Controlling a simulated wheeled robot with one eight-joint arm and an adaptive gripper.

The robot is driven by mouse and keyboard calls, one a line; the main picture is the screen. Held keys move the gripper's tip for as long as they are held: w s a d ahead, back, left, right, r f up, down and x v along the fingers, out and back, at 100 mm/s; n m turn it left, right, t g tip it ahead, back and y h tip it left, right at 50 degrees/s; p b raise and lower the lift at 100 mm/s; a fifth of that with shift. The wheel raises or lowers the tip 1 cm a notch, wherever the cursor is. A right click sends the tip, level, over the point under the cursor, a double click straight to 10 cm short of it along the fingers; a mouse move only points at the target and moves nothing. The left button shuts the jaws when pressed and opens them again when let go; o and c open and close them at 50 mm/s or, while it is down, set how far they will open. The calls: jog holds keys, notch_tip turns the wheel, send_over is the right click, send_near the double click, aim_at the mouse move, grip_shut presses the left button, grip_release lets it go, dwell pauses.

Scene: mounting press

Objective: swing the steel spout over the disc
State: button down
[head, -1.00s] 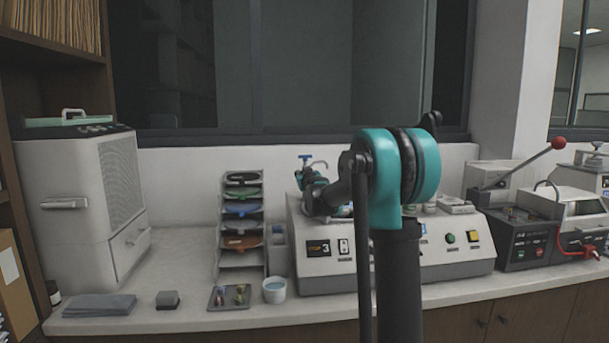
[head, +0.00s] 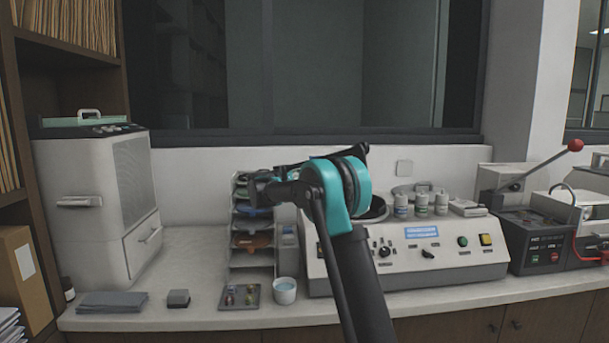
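The grey polishing machine (head: 455,257) stands on the counter, and part of its dark round disc (head: 376,210) shows just right of my teal arm joint. The steel spout cannot be made out; my arm covers the machine's left part, where it would be. My gripper (head: 257,189) is a small dark shape at the far end of the arm, left of the machine and in front of the rack of coloured discs. It looks clear of the machine. Its fingers are too small and dark to tell whether they are open or shut.
Several white bottles (head: 421,204) stand on the machine's back right. The disc rack (head: 252,240), a white cup (head: 285,291) and a small tray (head: 239,297) are to its left. A press with a red-knobbed lever (head: 545,165) stands right.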

jog(key=shift+w+a+m+g+h, duration=0.25)
jog(key=shift+w+m+g+h, duration=0.35)
jog(key=shift+m+g+h, duration=0.35)
jog(key=shift+w+a+m+g+h, duration=0.25)
jog(key=shift+w+m+g+h, duration=0.45)
jog(key=shift+g, duration=0.35)
jog(key=c, duration=1.3)
grip_release()
jog(key=shift+d, duration=0.1)
jog(key=shift+s, duration=0.1)
jog(key=v, duration=1.2)
jog(key=shift+f, duration=0.1)
jog(key=shift+c, duration=0.3)
